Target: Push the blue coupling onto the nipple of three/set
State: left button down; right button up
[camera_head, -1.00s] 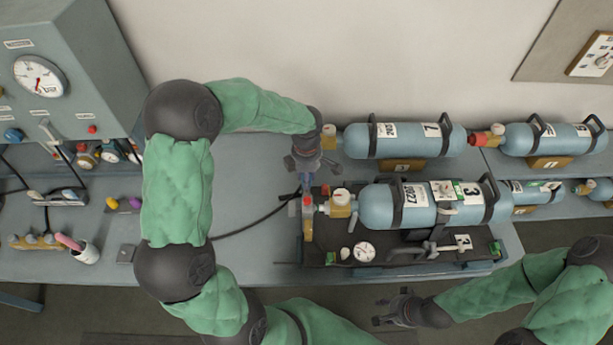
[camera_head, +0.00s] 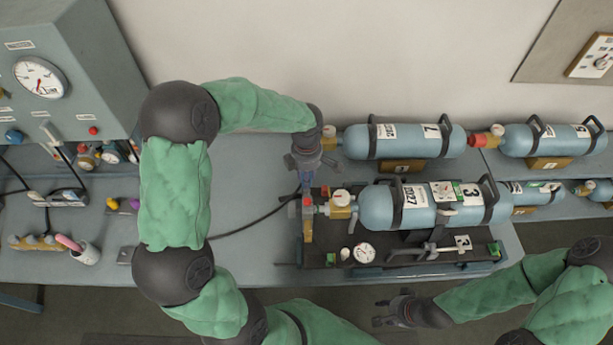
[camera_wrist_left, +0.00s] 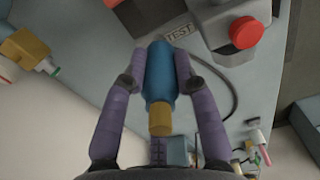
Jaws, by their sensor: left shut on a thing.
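My left gripper (camera_head: 307,184) is shut on the blue coupling (camera_wrist_left: 160,69), which shows between its two purple fingers in the left wrist view. The coupling has a brass end (camera_wrist_left: 160,120). Its far end is close to a grey block labelled TEST (camera_wrist_left: 180,32). Set three is a blue-grey cylinder (camera_head: 384,207) lying on a black board, with a brass valve (camera_head: 341,212) at its left end. My left gripper is just left of and behind that valve. The nipple cannot be made out. My right gripper (camera_head: 384,311) is empty and looks open, in front of the bench.
A black hose (camera_head: 250,225) runs across the bench to my left gripper. A red knob (camera_wrist_left: 246,32) is close beside the coupling. Cylinder 7 (camera_head: 390,148) lies behind set three. A gauge panel (camera_head: 70,75) stands at the left. The bench's left middle is mostly clear.

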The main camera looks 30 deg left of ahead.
pick_arm(q)
jog(key=shift+r, duration=0.3)
jog(key=shift+b, duration=0.65)
dwell(1.7)
jog(key=shift+f+b, duration=0.95)
jog(key=shift+f, duration=0.2)
jog(key=c, duration=0.9)
grip_release()
notch_tip(320, 180, up, 12)
